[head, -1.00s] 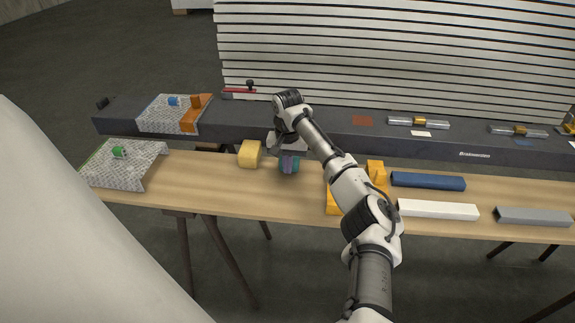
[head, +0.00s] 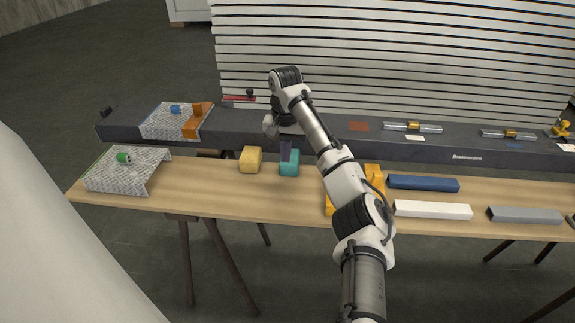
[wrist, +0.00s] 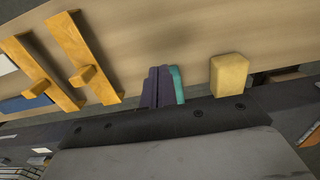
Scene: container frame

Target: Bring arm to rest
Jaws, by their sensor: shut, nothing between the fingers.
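My arm reaches from the lower right over the table in the head view. My gripper (head: 285,151) points down with its dark purple fingers together and empty. It hangs over a teal block (head: 290,168), which stands on the wooden table (head: 225,198). The fingers partly cover the block's top in the head view. In the wrist view the shut fingers (wrist: 158,88) hide most of the teal block (wrist: 178,84); only a strip shows beside them.
A yellow block (head: 250,159) stands left of the teal one. Orange brackets (head: 372,177) lie close under my arm at right. Blue (head: 423,183), white (head: 432,209) and grey (head: 524,215) bars lie further right. A long dark beam (head: 350,142) runs behind the table.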

